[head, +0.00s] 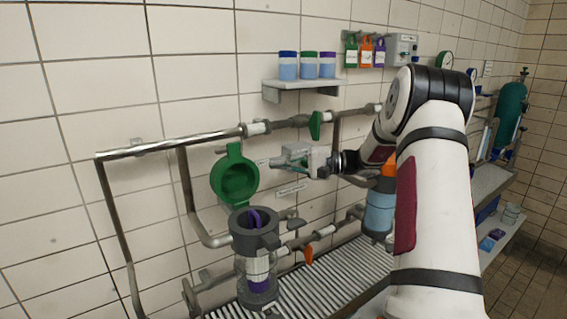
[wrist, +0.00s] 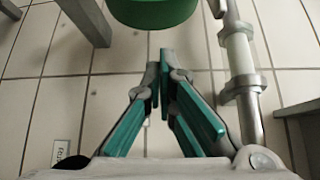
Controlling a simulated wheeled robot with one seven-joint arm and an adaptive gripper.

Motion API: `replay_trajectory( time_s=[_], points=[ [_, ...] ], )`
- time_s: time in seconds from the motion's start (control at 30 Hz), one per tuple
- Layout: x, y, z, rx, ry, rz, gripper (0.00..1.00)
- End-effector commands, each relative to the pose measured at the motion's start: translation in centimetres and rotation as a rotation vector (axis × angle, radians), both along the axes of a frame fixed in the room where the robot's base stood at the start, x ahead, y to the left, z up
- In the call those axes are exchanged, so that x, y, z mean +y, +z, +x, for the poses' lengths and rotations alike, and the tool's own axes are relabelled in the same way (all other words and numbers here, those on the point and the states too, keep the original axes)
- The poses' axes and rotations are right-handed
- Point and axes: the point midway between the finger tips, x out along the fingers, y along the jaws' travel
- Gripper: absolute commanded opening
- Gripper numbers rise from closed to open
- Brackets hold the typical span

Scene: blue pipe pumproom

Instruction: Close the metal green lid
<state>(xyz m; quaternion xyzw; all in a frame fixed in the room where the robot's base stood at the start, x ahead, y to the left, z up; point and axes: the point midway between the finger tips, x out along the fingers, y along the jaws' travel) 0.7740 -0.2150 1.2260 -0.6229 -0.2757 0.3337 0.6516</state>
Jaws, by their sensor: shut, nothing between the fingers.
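The green lid (head: 235,177) stands raised, with its round hollow side showing, above and behind the grey canister (head: 255,232) in the head view. The canister's top is uncovered, and something purple (head: 256,217) shows inside it. In the wrist view the edge of the green lid (wrist: 153,10) shows at the top, beyond the fingertips. My gripper (head: 272,162) is shut and empty, just right of the lid in the head view. Its green-padded fingers (wrist: 163,60) meet at the tips in the wrist view. I cannot tell whether the tips touch the lid.
Metal pipes (head: 170,146) run along the tiled wall behind the lid, with a green valve handle (head: 315,125) above my gripper. A shelf (head: 300,85) with several jars is higher up. A blue bottle with an orange top (head: 379,212) stands on the slatted rack (head: 325,275), right of the canister.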

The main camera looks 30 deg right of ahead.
Motion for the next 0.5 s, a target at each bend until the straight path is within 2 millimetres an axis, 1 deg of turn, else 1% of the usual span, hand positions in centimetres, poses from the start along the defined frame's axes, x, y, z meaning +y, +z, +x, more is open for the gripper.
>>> replay_trajectory(
  time_s=[0.03, 0.2, 0.3, 0.5],
  points=[
    [0.9, 0.1, 0.5, 0.0, 0.003, 0.0, 0.0],
    [3.1, -0.1, 2.3, 0.001, 0.003, 0.001, 0.0],
    [4.1, -0.2, 3.1, 0.001, 0.003, 0.0, 0.0],
    [5.0, -0.3, 3.9, 0.001, 0.001, 0.0, 0.0]
  ],
)
